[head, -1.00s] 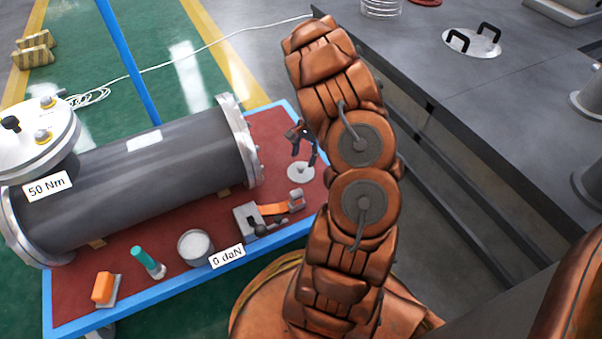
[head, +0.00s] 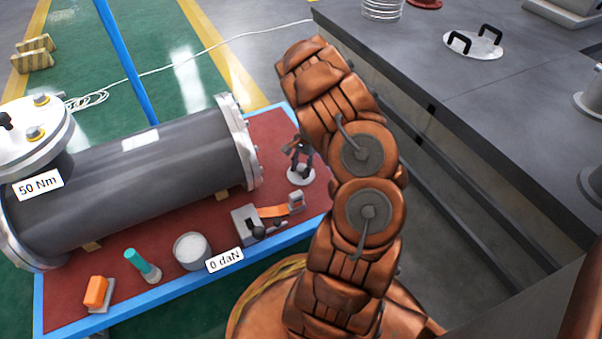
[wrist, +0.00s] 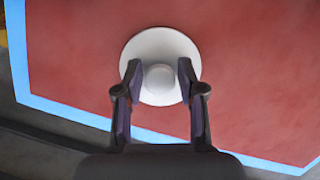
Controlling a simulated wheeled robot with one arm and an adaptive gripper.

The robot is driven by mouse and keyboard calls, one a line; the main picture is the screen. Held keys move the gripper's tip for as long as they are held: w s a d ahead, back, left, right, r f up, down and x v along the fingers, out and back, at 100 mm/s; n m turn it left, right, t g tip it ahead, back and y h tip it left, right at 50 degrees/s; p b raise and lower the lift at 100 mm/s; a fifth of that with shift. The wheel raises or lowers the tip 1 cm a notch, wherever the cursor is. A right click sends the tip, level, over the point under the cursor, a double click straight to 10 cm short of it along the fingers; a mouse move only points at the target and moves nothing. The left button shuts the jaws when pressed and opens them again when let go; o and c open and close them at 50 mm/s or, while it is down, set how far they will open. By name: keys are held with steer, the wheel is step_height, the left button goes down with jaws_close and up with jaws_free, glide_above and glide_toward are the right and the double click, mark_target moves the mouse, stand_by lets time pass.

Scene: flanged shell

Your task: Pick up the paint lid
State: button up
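The paint lid is a flat white disc with a round white knob in its middle. In the head view the lid (head: 294,179) lies on the red top of the blue-edged table, near its right end. In the wrist view the lid (wrist: 160,38) is at the upper middle. My gripper (wrist: 158,72) has its two dark fingers on either side of the knob, with a small gap showing on each side. It is open and holds nothing. In the head view my gripper (head: 300,158) is right over the lid; its exact height is hard to tell.
A big grey flanged shell (head: 135,175) fills the table's back. A clamp-like tool with an orange strap (head: 270,211), a white can (head: 192,251), a teal-handled tool (head: 142,265) and an orange block (head: 97,291) stand along the front. A grey workbench (head: 480,100) is at right.

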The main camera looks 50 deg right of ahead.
jaws_close()
steer(key=shift+r, duration=0.1)
